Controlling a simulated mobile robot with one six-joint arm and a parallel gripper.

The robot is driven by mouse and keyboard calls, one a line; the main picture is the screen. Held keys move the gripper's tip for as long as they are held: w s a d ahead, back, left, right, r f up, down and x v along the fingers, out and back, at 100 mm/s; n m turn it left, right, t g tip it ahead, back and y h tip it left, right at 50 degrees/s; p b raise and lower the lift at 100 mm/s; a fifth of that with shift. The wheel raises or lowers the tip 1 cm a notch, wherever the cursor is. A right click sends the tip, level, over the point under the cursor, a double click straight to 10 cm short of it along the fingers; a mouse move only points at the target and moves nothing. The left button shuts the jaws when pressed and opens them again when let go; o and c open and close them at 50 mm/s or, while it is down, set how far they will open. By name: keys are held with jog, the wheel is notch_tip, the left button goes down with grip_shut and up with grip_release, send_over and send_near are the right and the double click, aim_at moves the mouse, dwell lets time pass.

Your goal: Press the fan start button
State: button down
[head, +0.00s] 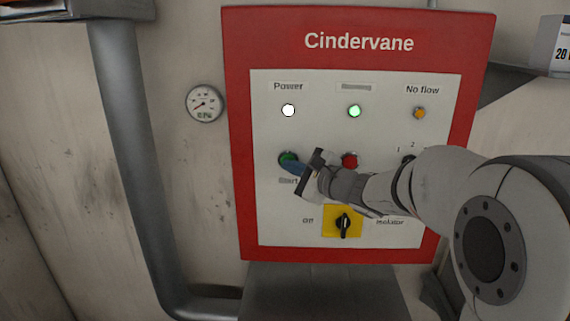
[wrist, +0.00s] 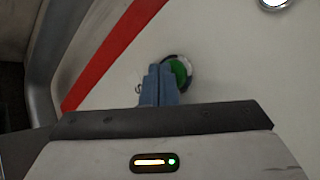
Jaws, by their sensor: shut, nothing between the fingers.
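The green start button (head: 287,158) sits at the left of the middle row on the white panel, above a partly hidden "Start" label. It also shows in the wrist view (wrist: 181,71), partly covered by my fingers. My gripper (head: 291,166) is shut and empty, its blue fingertips at the lower right edge of the green button in the head view. In the wrist view the closed fingers (wrist: 160,82) overlap the button's left side. I cannot tell whether they touch it. The Running lamp (head: 354,111) glows green and the Power lamp (head: 288,110) glows white.
A red button (head: 350,160) is right of the green one, just above my wrist. A yellow-backed rotary switch (head: 343,222) is below. An amber No flow lamp (head: 419,113) is at upper right. A gauge (head: 205,103) and a grey pipe (head: 133,150) are left of the red-framed panel.

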jog(key=shift+s, duration=0.6)
jog(key=shift+b, duration=0.3)
jog(key=s+b, duration=0.2)
jog(key=s, duration=0.3)
jog(key=shift+a, duration=0.1)
jog(key=s+d+f+n+g+h, duration=0.2)
jog(key=s+f+n+g+h, duration=0.35)
jog(key=s+f+n, duration=0.8)
jog(key=s+d+f+n+g+h, duration=0.4)
jog(key=s+d+f+h, duration=0.1)
jog(key=s+d, duration=0.5)
jog(key=d+h, duration=0.1)
jog(key=d, duration=0.1)
jog(key=shift+s+d, duration=0.3)
jog(key=shift+s, duration=0.05)
